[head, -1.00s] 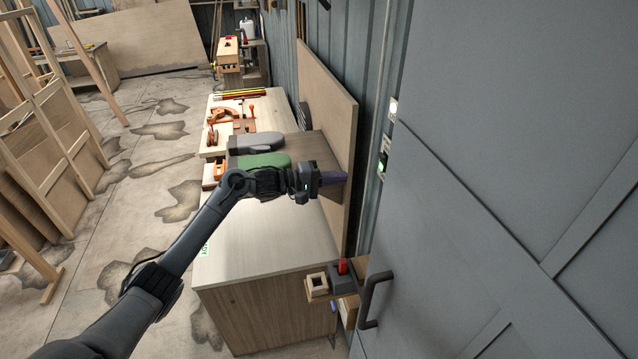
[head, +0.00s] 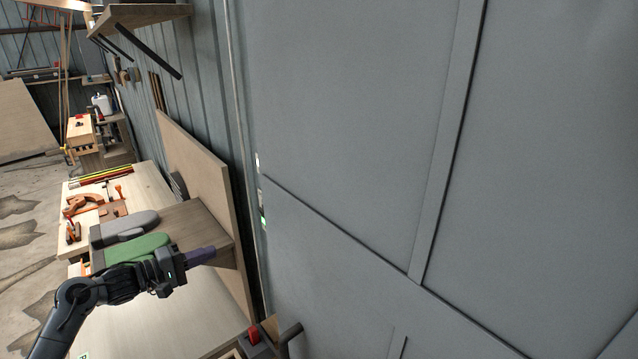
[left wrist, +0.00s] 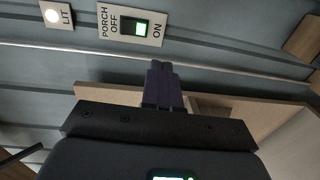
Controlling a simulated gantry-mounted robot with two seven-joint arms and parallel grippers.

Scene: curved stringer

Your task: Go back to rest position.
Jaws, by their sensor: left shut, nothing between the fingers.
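My left gripper (head: 203,256) is in the lower left of the head view, its arm coming in from the lower left. Its purple fingers are shut with nothing between them and point right, over the workbench near the wall board. In the left wrist view the shut fingers (left wrist: 162,86) point toward the wall, below a switch plate (left wrist: 132,27) reading "PORCH OFF ON", with its green part lit at the ON side. A round white lamp (left wrist: 53,15) marked "LIT" glows left of it. The fingers look apart from the switch. My right gripper is not in view.
A large grey door (head: 350,130) fills the right of the head view. The workbench (head: 140,325) carries a green pad (head: 140,248), a grey pad (head: 125,227) and orange clamps (head: 85,203). An upright wooden board (head: 200,165) stands against the wall. A shelf (head: 140,14) hangs above.

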